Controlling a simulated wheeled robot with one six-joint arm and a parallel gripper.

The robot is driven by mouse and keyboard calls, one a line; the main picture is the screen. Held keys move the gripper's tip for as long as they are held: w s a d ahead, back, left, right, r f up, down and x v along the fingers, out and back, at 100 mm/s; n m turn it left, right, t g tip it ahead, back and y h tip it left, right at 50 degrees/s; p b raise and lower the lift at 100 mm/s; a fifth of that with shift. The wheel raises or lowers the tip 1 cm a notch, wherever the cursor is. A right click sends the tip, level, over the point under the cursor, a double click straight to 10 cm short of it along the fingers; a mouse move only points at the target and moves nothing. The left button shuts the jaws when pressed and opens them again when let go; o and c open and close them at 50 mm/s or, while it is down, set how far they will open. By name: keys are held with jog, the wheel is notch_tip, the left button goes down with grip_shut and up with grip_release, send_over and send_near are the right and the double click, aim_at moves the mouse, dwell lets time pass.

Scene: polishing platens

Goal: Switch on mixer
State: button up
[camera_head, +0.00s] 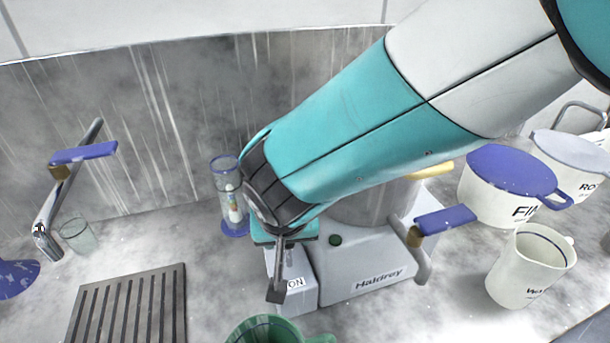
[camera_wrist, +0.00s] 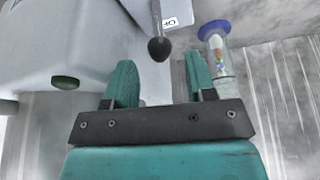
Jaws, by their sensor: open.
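The mixer (camera_head: 365,265) is a light grey machine marked "Haldrey", with a steel bowl on top and an "ON" label on its left block. A dark green round button (camera_head: 335,240) sits on its body and also shows in the wrist view (camera_wrist: 65,83). In the wrist view, a thin lever with a black knob (camera_wrist: 159,49) stands beside a partly visible "OF" label. My gripper (camera_head: 284,238) is over the mixer's left block. In the wrist view my gripper (camera_wrist: 160,80) is open, with the knob between its teal fingers, apart from both. My arm hides part of the mixer.
A clear cylinder with a blue base (camera_head: 231,200) stands left of my gripper. A slatted rack (camera_head: 130,308) and a tap (camera_head: 60,195) are at left. White pots (camera_head: 500,205) and a jug (camera_head: 525,270) crowd the right. A green container (camera_head: 275,332) is in front.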

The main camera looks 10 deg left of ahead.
jog(key=b+v, duration=0.2)
jog(key=v, duration=1.1)
jog(key=shift+r, duration=0.35)
jog(key=shift+s, duration=0.1)
